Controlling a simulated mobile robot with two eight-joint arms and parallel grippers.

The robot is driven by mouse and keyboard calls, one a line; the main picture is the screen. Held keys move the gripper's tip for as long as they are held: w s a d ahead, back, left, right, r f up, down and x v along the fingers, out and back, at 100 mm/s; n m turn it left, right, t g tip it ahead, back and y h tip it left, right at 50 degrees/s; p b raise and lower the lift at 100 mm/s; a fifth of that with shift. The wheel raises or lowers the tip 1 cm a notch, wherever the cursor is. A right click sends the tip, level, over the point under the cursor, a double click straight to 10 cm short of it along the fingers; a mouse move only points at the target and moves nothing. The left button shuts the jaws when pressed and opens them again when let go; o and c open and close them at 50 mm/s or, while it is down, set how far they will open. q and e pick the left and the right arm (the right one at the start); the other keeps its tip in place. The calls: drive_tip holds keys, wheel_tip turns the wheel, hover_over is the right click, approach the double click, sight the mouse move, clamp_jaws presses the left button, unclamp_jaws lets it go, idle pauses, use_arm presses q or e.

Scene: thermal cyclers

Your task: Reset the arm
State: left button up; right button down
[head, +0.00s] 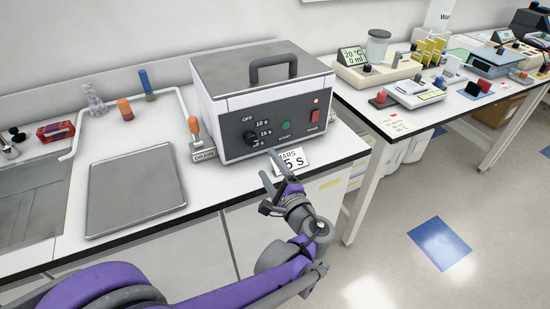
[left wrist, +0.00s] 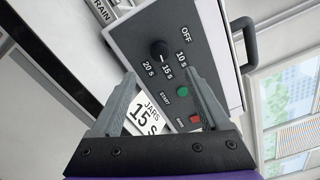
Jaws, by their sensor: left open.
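My left gripper (head: 277,180) is in front of the grey and white box-shaped machine (head: 264,90), near the counter's front edge. In the left wrist view its two fingers (left wrist: 165,92) are apart with nothing held between them. The machine's front panel has a dark dial marked OFF, 10 s, 15 s and 20 s, a green START button (left wrist: 182,91) and a red switch (head: 314,116). The dial (left wrist: 158,49) appears to point towards 15 s. My right gripper is out of view.
A grey flat tray (head: 137,190) lies left of the machine, beside a sink (head: 30,200). An orange-handled drain lever (head: 194,128) stands near the machine. A second bench with instruments (head: 415,90) is at the right. Open floor (head: 390,250) lies in front.

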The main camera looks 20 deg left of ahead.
use_arm(q)
drive_tip(key=s+a+f+n+g+h+p, duration=0.2)
drive_tip(key=s+f+n+g+h, duration=0.1)
drive_tip(key=s, duration=0.2)
drive_tip(key=s+a+f+n+g+h+p, duration=0.1)
drive_tip(key=s+a+f+n+g+h, duration=0.1)
drive_tip(key=s, duration=0.4)
drive_tip(key=s+d+f+n+g+h+p, duration=0.1)
drive_tip(key=s+d+f+n+h+p, duration=0.1)
drive_tip(key=s+d+n+h, duration=0.5)
drive_tip(key=s+d+h+p, duration=0.1)
drive_tip(key=s+d, duration=0.2)
drive_tip(key=shift+s+f+n+h, duration=0.3)
drive_tip(key=shift+s+f, duration=0.05)
drive_tip(key=shift+c, duration=0.3)
idle(0.4)
